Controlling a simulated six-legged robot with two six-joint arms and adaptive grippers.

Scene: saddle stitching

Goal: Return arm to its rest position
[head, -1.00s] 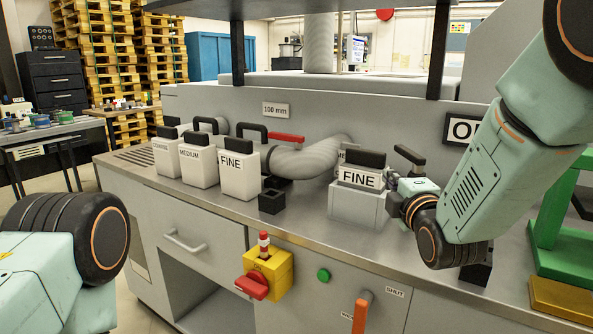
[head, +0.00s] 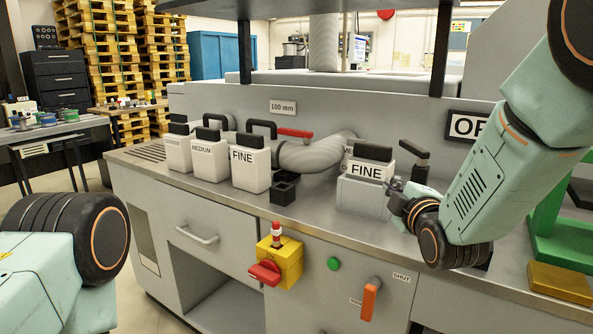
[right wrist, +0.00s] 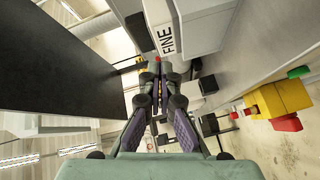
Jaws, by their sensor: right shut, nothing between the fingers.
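My right arm comes in from the right in the head view, and its gripper (head: 394,186) is beside the FINE block (head: 368,171) in the grey holder (head: 361,195). In the right wrist view the gripper (right wrist: 158,72) has its fingers shut with nothing between them. The FINE label (right wrist: 166,38) shows just past the fingertips; I cannot tell whether they touch the block. My left arm shows only as a link and joint at the lower left of the head view; its gripper is out of view.
Blocks labelled MEDIUM (head: 210,160) and FINE (head: 250,170) stand left of a grey hose (head: 315,153). A yellow switch box (head: 279,262) and an orange lever (head: 369,299) stick out from the cabinet front. A green frame (head: 553,235) stands at the right.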

